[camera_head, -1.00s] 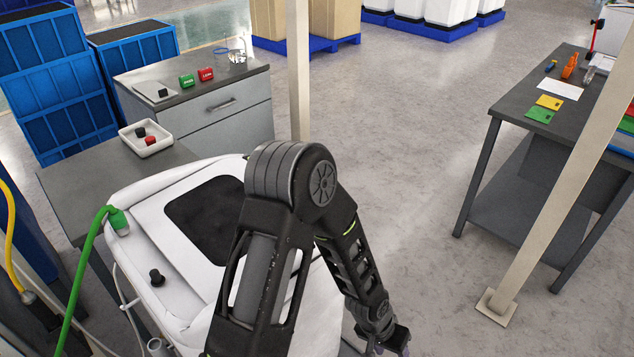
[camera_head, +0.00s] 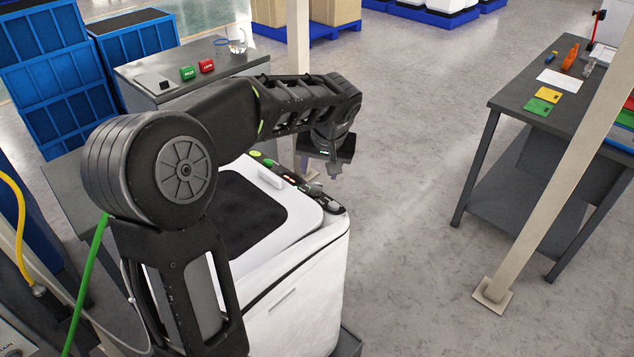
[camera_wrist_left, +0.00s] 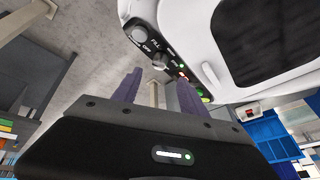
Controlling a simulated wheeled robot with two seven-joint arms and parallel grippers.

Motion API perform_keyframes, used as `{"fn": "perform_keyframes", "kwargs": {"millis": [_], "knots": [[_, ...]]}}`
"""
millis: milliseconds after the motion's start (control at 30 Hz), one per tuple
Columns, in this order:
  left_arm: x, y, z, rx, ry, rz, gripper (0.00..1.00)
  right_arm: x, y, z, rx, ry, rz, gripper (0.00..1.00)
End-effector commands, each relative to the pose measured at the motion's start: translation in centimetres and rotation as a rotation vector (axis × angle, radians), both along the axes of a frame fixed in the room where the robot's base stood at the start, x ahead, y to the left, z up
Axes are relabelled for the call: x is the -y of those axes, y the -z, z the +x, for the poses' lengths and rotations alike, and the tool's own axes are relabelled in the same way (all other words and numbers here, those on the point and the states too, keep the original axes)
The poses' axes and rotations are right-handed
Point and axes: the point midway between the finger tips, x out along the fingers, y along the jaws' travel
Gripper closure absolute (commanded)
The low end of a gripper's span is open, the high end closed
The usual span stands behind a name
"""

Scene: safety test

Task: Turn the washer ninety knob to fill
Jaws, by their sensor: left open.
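The white washer (camera_head: 300,295) has a dark window in its top and a dark control panel (camera_head: 338,203) along its far right edge. In the left wrist view, the panel carries a round grey knob (camera_wrist_left: 138,34) with FILL and OFF lettering beside it, and a smaller pale knob (camera_wrist_left: 160,63) close by. I cannot tell how the knob is set. My left gripper (camera_head: 320,169) is above the floor just beyond the panel, fingers pointing down. In the wrist view its two purple fingers (camera_wrist_left: 157,88) are apart with nothing between them. My right gripper is out of view.
A grey cabinet (camera_head: 140,75) with a green and a red block stands behind my arm. A pale post (camera_head: 299,30) rises beyond the washer. A workbench (camera_head: 510,100) and slanted post (camera_head: 550,200) stand at right. The floor between is clear. A green hose (camera_head: 88,285) runs at left.

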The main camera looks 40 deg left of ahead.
Motion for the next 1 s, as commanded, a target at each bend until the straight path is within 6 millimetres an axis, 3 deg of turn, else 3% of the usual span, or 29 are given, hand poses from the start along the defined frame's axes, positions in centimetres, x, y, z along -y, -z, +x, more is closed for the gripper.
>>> {"fn": "perform_keyframes", "kwargs": {"millis": [233, 600, 1000], "knots": [[-0.5, 1.5, 0.4, -0.004, 0.001, 0.0, 0.5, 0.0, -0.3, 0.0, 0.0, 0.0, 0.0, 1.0], [-2.2, 6.4, 1.7, -0.003, 0.003, -0.002, 0.5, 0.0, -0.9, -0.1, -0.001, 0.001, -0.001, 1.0], [-2.4, 7.2, 2.0, 0.001, 0.003, -0.002, 0.51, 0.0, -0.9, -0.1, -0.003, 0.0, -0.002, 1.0]]}}
